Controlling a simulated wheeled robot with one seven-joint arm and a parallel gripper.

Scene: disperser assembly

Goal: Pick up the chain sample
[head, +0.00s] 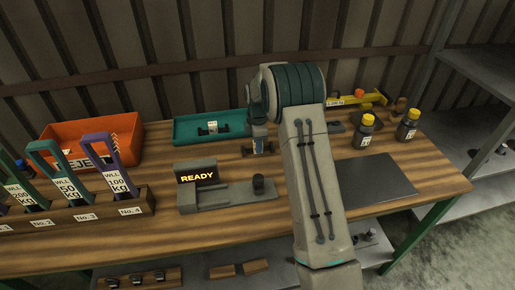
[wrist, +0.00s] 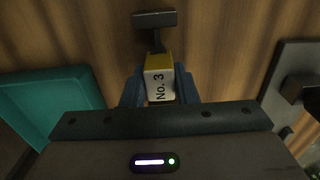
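The chain sample (wrist: 160,80) looks like a dark T-ended piece with a yellow middle and a white "No. 3" label in the wrist view. Its dark end bar (wrist: 154,19) points away from me over the wood; its near end is hidden by my gripper body. My gripper (wrist: 161,88) has a blue finger close against each side of the labelled middle, with no visible gap. In the head view my gripper (head: 258,146) is low over the table, right of the teal tray, and mostly covers the sample. I cannot tell whether the sample touches the table.
A similar dark piece with a white tag (head: 212,128) lies in the teal tray (head: 183,135). The "READY" device (head: 197,176) stands in front. An orange bin (head: 120,128) and a rack (head: 140,207) are left; yellow-capped bottles (head: 364,133) and a grey plate (head: 380,182) are right.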

